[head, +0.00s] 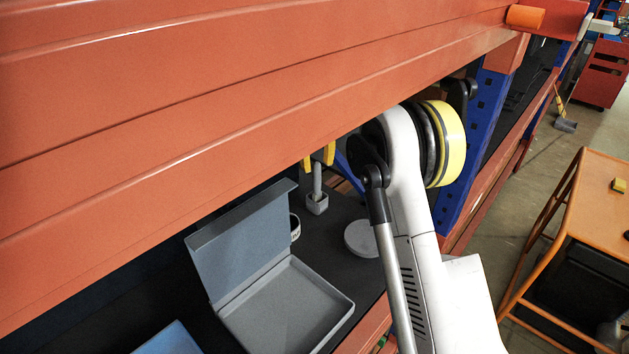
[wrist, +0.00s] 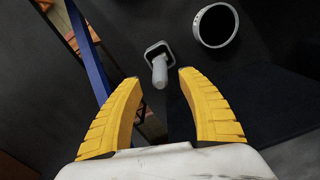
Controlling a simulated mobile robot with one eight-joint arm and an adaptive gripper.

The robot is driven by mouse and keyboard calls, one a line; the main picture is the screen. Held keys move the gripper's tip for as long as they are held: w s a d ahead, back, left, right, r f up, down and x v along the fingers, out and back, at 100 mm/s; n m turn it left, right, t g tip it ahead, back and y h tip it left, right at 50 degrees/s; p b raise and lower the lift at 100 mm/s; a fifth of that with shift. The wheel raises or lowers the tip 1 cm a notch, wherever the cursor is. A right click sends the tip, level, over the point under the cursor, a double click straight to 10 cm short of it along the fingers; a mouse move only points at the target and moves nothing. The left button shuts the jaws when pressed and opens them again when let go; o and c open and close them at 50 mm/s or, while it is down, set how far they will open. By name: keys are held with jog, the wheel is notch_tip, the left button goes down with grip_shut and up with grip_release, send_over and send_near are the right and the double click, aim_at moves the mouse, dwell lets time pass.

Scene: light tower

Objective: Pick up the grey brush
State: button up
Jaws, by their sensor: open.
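The grey brush (head: 317,199) stands upright on the dark shelf, with a squarish grey base and a thin handle pointing up. In the wrist view the brush (wrist: 159,68) is seen from above, its handle end just ahead of and roughly centred between the fingertips. My gripper (head: 318,158) is directly above the brush in the head view, partly hidden by the orange beam. In the wrist view my gripper (wrist: 160,80) has its two yellow fingers spread apart, with nothing clasped. Whether a finger touches the handle cannot be told.
An open grey box (head: 290,306) and a round grey disc (head: 361,239) lie nearby on the shelf. The orange beam (head: 200,110) overhangs the shelf; a blue post (head: 480,120) stands right.

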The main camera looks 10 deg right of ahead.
aim_at(317, 187)
jog(key=f, duration=0.3)
jog(key=shift+s+f, duration=0.2)
jog(key=shift+f, duration=0.1)
notch_tip(317, 187, down, 6)
jog(key=shift+w+r+b, duration=0.1)
jog(key=shift+r+b, duration=0.1)
jog(key=shift+b, duration=0.5)
jog(key=shift+r, duration=0.1)
grip_shut()
